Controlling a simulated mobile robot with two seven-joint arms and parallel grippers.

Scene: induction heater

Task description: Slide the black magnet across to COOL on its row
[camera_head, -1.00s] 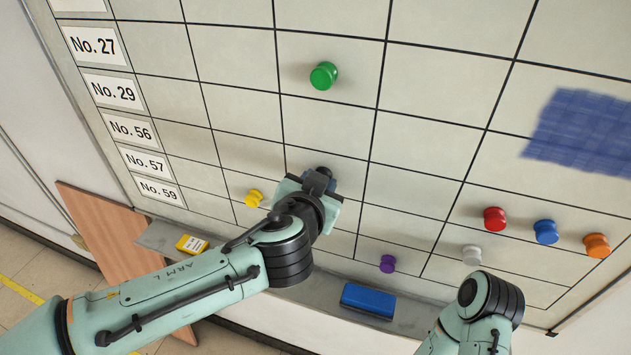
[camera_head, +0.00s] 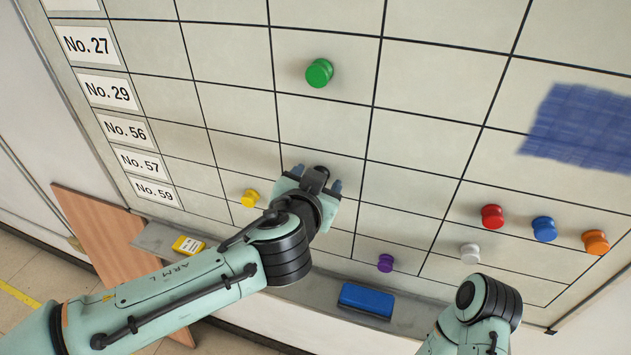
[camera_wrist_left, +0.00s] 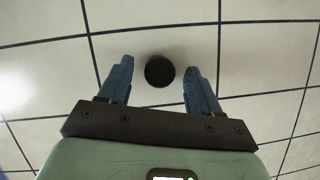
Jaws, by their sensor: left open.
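The black magnet (camera_wrist_left: 160,71) sits on the whiteboard between my left gripper's fingers in the left wrist view, with a gap on each side. In the head view only a dark bit of it (camera_head: 321,170) shows behind my left gripper (camera_head: 317,180). It appears to be in the row labelled No. 56 (camera_head: 125,129). My left gripper is open and close to the board, its two fingers (camera_wrist_left: 159,72) either side of the magnet. No COOL heading is in view. My right arm shows at the lower right, its gripper out of view.
A green magnet (camera_head: 319,73) is higher up; yellow (camera_head: 250,198) is lower left, purple (camera_head: 385,263) lower right. White (camera_head: 469,253), red (camera_head: 492,216), blue (camera_head: 544,229) and orange (camera_head: 595,242) magnets are farther right. A blue eraser (camera_head: 367,300) lies on the ledge (camera_head: 415,314).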

